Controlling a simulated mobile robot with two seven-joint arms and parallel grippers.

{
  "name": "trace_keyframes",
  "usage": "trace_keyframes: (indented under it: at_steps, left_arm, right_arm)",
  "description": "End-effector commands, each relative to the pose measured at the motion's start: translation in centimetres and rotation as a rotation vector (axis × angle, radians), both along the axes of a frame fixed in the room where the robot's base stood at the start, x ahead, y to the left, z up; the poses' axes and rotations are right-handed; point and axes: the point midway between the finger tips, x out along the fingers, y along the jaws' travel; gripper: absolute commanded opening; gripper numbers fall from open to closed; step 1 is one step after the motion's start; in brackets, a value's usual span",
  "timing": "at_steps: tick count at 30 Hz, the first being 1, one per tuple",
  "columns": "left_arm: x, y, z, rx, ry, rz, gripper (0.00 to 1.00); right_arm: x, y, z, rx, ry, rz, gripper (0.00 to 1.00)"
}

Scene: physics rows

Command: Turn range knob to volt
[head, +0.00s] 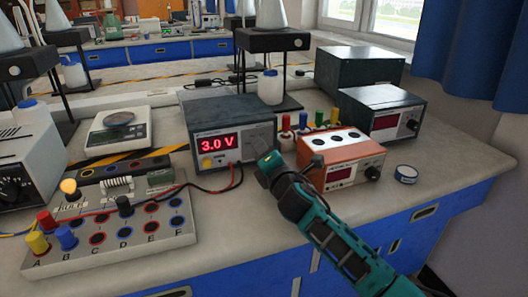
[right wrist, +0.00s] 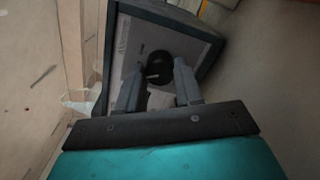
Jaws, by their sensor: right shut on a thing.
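A grey meter box (head: 225,106) with a red display reading 3.0 V (head: 218,142) stands in the middle of the bench. My right gripper (head: 268,160) is at the right part of its front panel. In the right wrist view, a round black knob (right wrist: 160,66) with a short pale pointer mark sits on the grey panel (right wrist: 185,42). The knob is between the fingertips of my right gripper (right wrist: 161,72), which is shut on it. In the head view the gripper hides the knob. The panel lettering is too small to read. My left gripper is not in view.
An orange box (head: 341,150) stands just right of the gripper, with a dark meter (head: 385,96) behind it. A terminal board (head: 105,250) with red and black leads lies to the left. A scale (head: 117,130) and a retort stand (head: 273,40) stand behind.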

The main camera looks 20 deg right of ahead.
Motion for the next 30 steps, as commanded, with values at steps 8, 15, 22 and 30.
trace_keyframes:
  at_steps: [8,15,22,30]
  left_arm:
    - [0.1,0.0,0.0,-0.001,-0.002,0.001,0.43]
    - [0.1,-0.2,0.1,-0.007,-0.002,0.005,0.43]
    - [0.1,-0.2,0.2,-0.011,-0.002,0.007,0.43]
    - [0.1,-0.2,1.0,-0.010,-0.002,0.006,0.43]
  right_arm:
    - [0.0,0.0,-0.1,-0.001,0.001,0.000,0.44]
    - [0.0,0.0,0.0,-0.001,0.001,0.000,0.61]
    - [-0.2,0.0,0.0,-0.001,0.001,0.000,0.61]
    - [-3.9,-0.1,0.0,-0.001,0.003,0.002,0.61]
